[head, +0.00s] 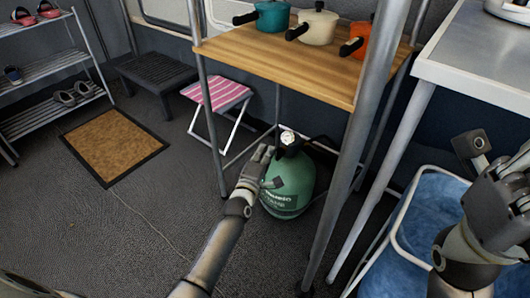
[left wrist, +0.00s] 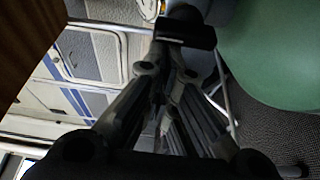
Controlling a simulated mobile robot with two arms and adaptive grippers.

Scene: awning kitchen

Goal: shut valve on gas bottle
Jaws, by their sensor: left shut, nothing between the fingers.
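The green gas bottle (head: 290,188) stands upright on the floor under the wooden table. Its dark valve top carries a pale round piece (head: 288,138), and the table's front edge is above it. My left gripper (head: 267,166) is shut and empty at the bottle's upper left side, just below the valve top. In the left wrist view the closed fingers (left wrist: 186,28) point at a dark part, with the green bottle (left wrist: 270,50) to the right. Whether they touch is unclear. My right gripper (head: 476,150) is at the right edge, its fingers partly hidden.
The wooden table (head: 270,55) holds several pots, and its metal legs stand around the bottle. A pink striped stool (head: 216,93) is behind left.

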